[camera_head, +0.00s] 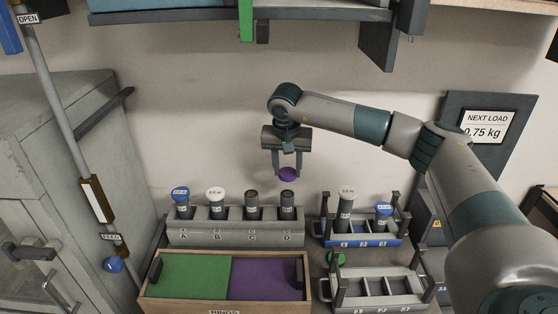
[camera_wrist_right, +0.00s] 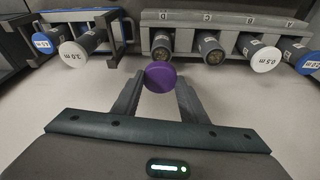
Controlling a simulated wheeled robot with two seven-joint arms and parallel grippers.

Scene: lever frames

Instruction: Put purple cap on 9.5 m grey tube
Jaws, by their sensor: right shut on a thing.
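My right gripper (camera_head: 288,172) is shut on a purple cap (camera_head: 288,175), held in the air above slot D of the grey rack (camera_head: 235,238). The cap (camera_wrist_right: 160,76) sits between the fingertips in the right wrist view. The rack holds a blue-capped tube (camera_head: 181,200) in A, a white-capped tube (camera_head: 215,200) in B, and open dark grey tubes in C (camera_head: 252,208) and D (camera_head: 287,208). The open tubes in C (camera_wrist_right: 212,50) and D (camera_wrist_right: 162,45) lie beyond the cap in the wrist view. I cannot read a 9.5 m label. My left gripper is out of view.
A blue tray (camera_head: 362,241) at right holds a tall white-capped tube (camera_head: 346,208) and a blue-capped tube (camera_head: 383,213). A box (camera_head: 222,311) with green and purple sections stands before the grey rack.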

